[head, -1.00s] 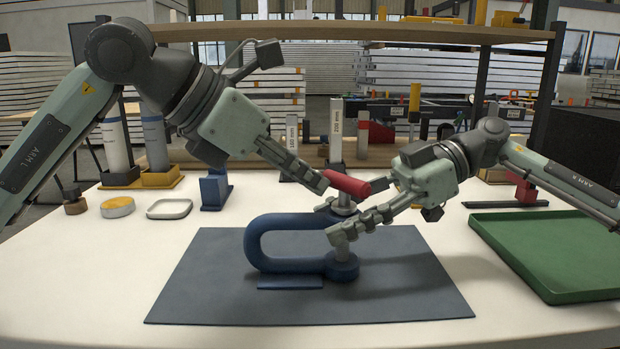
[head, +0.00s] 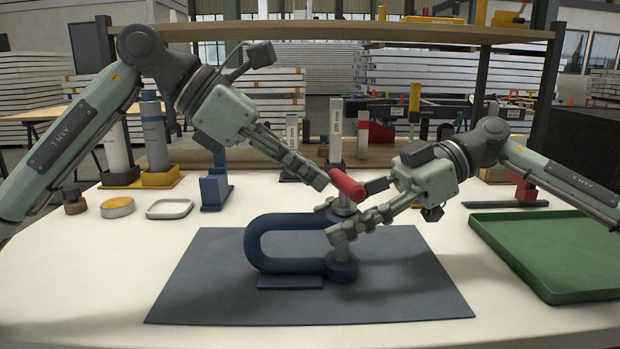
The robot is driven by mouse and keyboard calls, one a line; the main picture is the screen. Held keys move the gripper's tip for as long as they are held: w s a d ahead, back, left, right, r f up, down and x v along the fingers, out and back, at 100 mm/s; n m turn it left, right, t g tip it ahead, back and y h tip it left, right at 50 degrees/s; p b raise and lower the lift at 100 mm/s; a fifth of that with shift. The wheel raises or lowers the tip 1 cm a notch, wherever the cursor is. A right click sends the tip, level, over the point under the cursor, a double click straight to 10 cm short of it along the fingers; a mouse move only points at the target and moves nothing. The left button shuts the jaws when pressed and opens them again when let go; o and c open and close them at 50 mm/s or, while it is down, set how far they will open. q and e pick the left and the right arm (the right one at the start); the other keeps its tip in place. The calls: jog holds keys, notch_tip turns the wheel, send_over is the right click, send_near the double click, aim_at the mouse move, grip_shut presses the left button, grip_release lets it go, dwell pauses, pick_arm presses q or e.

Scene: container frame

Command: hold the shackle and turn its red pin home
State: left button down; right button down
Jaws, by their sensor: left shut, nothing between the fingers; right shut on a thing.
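The blue U-shaped shackle (head: 262,243) stands on a small blue rest (head: 289,282), its closed bend to the left. Its pin has a red crossbar (head: 346,185) on top, above a grey collar. The crossbar slants down toward the right and near side. My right gripper (head: 334,219) is shut on the shackle at its open end, one finger in front and one behind. My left gripper (head: 322,182) is shut and empty, its fingertips at the left end of the crossbar. I cannot tell if they touch it.
A dark grey mat (head: 210,285) lies under the shackle. A green tray (head: 555,255) is at the right. A white dish (head: 169,209), a round tin (head: 117,207) and a blue stand (head: 215,187) are at the left. The front of the mat is clear.

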pick_arm(q)
jog(key=shift+w+d+m+g, duration=0.15)
jog(key=shift+w+m+g, duration=0.15)
jog(key=shift+m+g, duration=0.3)
jog(key=shift+w+d+m+g, duration=0.15)
jog(key=shift+w+m+g, duration=0.1)
jog(key=shift+m+g, duration=0.35)
jog(key=shift+w+d+r, duration=0.15)
jog(key=shift+w+d, duration=0.2)
jog(key=shift+w, duration=0.05)
dwell(1.3)
jog(key=shift+w+d+r+m+g, duration=0.1)
jog(key=shift+w+d+m+g, duration=0.2)
jog(key=shift+m+g, duration=0.45)
dwell(0.5)
jog(key=shift+w+d+f, duration=0.15)
jog(key=shift+d+f, duration=0.1)
dwell(0.9)
jog(key=shift+w+d, duration=0.2)
jog(key=shift+d, duration=0.3)
dwell(2.2)
